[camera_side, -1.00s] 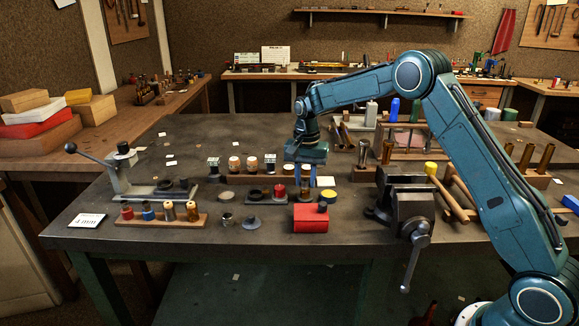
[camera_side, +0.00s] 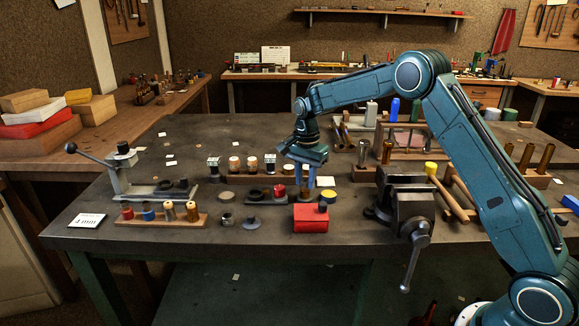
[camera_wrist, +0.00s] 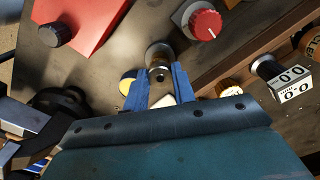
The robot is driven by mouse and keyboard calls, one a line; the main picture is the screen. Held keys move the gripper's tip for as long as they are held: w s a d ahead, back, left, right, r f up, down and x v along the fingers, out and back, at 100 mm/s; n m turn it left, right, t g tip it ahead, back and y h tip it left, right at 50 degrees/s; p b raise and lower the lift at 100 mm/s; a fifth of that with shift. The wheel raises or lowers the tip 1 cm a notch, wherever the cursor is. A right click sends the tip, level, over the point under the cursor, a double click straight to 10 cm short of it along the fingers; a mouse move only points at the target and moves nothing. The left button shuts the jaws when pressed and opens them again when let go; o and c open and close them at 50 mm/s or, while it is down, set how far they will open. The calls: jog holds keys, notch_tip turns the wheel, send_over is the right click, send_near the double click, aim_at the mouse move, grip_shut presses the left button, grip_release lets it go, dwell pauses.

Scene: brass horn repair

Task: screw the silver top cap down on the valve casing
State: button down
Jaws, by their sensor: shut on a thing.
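My gripper (camera_side: 308,184) points down over the valve casing (camera_side: 304,194), a short brassy cylinder standing on the bench, mostly hidden by the fingers in the side view. In the wrist view the blue fingers (camera_wrist: 162,78) are closed around a small round piece at the casing's top, which I take to be the top cap (camera_wrist: 161,74). The casing (camera_wrist: 157,54) shows just beyond the fingertips. Cap and casing appear in line, but the fingers hide the join, so I cannot tell how far down the cap sits.
A red block (camera_side: 311,218) with a dark knob stands close in front of the casing. A grey block with a red dial (camera_wrist: 205,22) is close beside it. The vise (camera_side: 402,200) stands to the right. A rack of small parts (camera_side: 160,219) is at the front left.

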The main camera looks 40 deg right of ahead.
dwell(0.3)
jog(key=shift+m, duration=2.1)
jog(key=c, duration=0.9)
grip_release()
jog(key=shift+n, duration=0.3)
jog(key=shift+n, duration=1.8)
